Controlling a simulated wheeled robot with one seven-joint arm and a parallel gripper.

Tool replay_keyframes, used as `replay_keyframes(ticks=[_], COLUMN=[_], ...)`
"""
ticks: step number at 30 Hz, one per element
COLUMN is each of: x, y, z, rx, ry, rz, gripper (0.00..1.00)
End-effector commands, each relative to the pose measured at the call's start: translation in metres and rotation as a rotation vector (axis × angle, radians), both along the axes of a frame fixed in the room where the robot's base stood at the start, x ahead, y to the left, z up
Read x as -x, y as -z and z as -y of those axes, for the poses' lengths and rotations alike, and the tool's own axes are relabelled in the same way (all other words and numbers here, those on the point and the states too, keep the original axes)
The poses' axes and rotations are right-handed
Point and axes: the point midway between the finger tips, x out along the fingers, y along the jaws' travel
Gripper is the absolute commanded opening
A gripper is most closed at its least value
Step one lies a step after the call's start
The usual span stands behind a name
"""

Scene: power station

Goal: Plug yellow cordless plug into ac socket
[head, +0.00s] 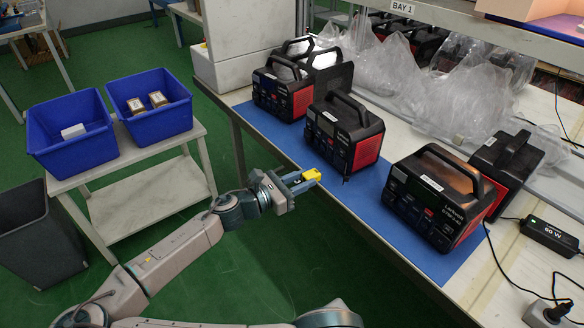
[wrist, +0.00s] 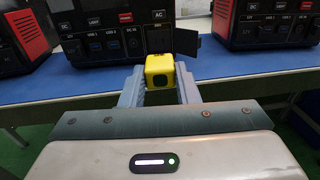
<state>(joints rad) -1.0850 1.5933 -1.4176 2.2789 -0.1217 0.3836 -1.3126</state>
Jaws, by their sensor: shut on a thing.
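The yellow cordless plug (head: 311,174) is held between the fingers of my gripper (head: 303,181), which is shut on it. In the wrist view the plug (wrist: 159,72) sits between the two grey fingertips, with its prongs hidden. Beyond it stands the middle black and red power station (head: 343,135). Its AC socket (wrist: 158,45) is partly hidden behind the plug, and a dark open flap (wrist: 186,44) shows to its right. The plug is in front of the AC area; I cannot tell whether it touches the panel.
Another power station (head: 437,198) stands to the right and more (head: 285,85) to the left on the blue mat (head: 385,227). Clear plastic bags (head: 450,90) lie behind. A black adapter (head: 549,237) with cables lies at right. Blue bins (head: 70,150) stand on a side table.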

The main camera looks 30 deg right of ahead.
Motion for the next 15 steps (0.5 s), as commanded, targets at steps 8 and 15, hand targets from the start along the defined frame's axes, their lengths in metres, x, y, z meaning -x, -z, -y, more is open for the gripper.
replay_keyframes(ticks=[8,15], x=[0.003,0.005], y=[0.001,0.001], z=[0.016,0.036], rx=[0.007,0.006], ry=[0.014,0.018], rz=[0.002,0.001], gripper=[0.05,0.05])
